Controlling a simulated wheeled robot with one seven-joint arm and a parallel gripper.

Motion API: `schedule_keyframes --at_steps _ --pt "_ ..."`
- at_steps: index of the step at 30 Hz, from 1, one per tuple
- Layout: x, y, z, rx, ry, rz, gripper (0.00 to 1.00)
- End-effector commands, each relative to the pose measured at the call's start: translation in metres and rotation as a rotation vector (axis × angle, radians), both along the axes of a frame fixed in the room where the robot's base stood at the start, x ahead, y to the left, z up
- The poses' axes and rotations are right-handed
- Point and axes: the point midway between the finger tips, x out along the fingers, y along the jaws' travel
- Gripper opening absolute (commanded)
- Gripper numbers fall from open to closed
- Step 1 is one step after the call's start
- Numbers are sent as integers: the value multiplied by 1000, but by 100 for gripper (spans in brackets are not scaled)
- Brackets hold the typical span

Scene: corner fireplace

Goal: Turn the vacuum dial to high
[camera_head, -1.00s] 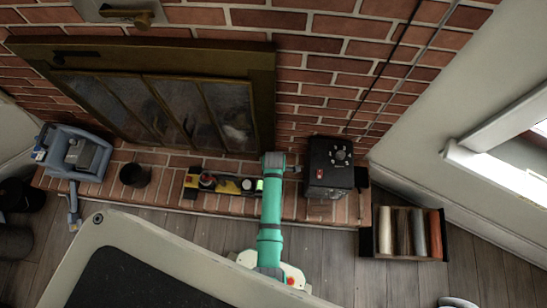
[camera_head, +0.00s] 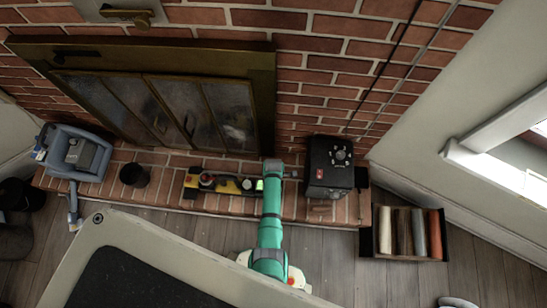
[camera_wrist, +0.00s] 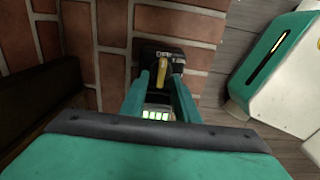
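A black box (camera_head: 320,186) stands on the brick hearth in the head view. Its top has a round dial (camera_head: 341,157) with pale marks and a red label; the setting is too small to read. My gripper (camera_head: 291,173) is just left of the box. In the wrist view my teal gripper (camera_wrist: 163,78) has its two fingers apart. A dark block (camera_wrist: 150,52) with an upright yellow piece (camera_wrist: 177,62) shows beyond and between the fingertips. I cannot tell whether the fingers touch it. A display with green bars (camera_wrist: 155,115) shows between the fingers.
A yellow and black device (camera_head: 228,186) lies on the hearth left of my arm. A dark cup (camera_head: 134,175) and a blue container (camera_head: 62,160) stand further left. A box of rolls (camera_head: 372,246) is on the floor at right. The brick wall is close behind.

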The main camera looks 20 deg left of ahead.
Motion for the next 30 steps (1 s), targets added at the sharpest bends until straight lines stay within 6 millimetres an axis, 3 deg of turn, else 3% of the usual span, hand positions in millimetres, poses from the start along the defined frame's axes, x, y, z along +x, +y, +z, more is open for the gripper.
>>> schedule_keyframes --at_steps 9,10,13,14,30 --pt "0 0 -3 0 1 0 28" --pt "-1 0 -3 0 1 0 26" --pt "0 0 -3 0 1 0 2" --pt "0 0 -3 0 0 0 0" --pt "1 0 -2 0 0 -112 0"
